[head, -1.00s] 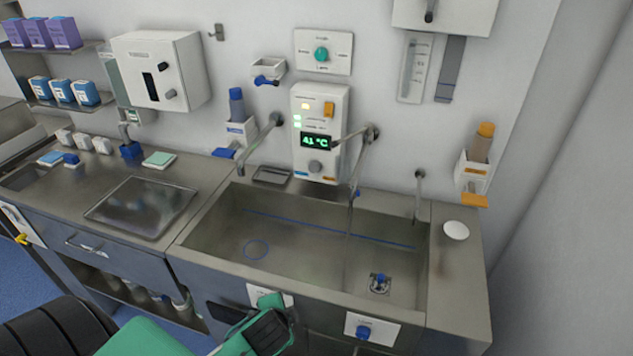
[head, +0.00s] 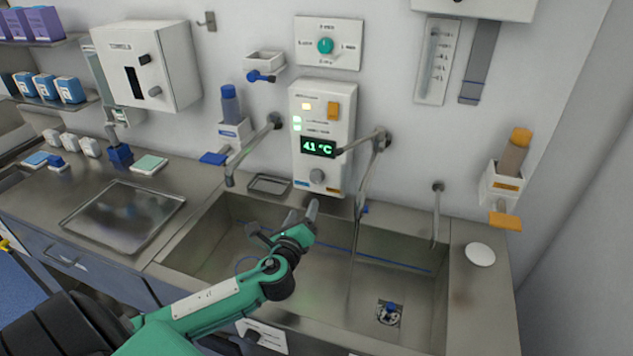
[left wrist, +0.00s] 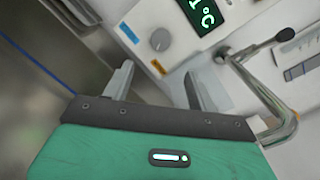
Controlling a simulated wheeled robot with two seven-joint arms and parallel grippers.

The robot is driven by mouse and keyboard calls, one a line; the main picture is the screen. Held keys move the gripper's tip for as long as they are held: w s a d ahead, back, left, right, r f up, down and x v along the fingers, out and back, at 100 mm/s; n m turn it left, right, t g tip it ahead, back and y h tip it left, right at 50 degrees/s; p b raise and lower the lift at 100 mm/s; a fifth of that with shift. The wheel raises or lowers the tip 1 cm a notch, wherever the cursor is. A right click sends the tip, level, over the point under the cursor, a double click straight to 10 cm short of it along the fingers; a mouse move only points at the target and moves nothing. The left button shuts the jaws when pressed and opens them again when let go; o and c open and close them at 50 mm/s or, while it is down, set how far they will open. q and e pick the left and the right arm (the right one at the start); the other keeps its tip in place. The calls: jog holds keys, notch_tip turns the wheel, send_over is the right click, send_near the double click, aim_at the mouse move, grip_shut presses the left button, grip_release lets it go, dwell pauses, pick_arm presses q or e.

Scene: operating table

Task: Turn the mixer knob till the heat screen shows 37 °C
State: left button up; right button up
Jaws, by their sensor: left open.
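The heat screen (head: 318,147) on the white wall panel (head: 345,100) reads 41 °C in green. The grey round mixer knob (head: 317,176) sits below the screen, between a blue and an orange label. It also shows in the left wrist view (left wrist: 160,40), beyond the fingers and between them. My left gripper (head: 301,210) is open and empty, over the sink just below and in front of the knob, apart from it. Its two fingers show in the left wrist view (left wrist: 158,88). My right gripper is not in view.
A steel sink (head: 400,300) lies below the panel. A metal tap (head: 375,150) juts out right of the panel and stands close to the right finger side in the wrist view. Another spout (head: 255,145) is at left. A small tray (head: 268,184) lies on the ledge.

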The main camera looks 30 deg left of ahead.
aim_at(316, 178)
pick_arm(q)
jog(key=p+x, duration=0.1)
jog(key=x, duration=0.3)
jog(key=p+x, duration=0.1)
jog(key=x, duration=0.2)
jog(key=p+x, duration=0.1)
jog(key=x, duration=0.3)
jog(key=shift+w+a+r, duration=0.1)
jog(key=shift+w+r, duration=0.2)
jog(key=shift+w+a, duration=0.1)
jog(key=shift+w, duration=0.4)
jog(key=shift+c, duration=0.7)
jog(key=c, duration=0.8)
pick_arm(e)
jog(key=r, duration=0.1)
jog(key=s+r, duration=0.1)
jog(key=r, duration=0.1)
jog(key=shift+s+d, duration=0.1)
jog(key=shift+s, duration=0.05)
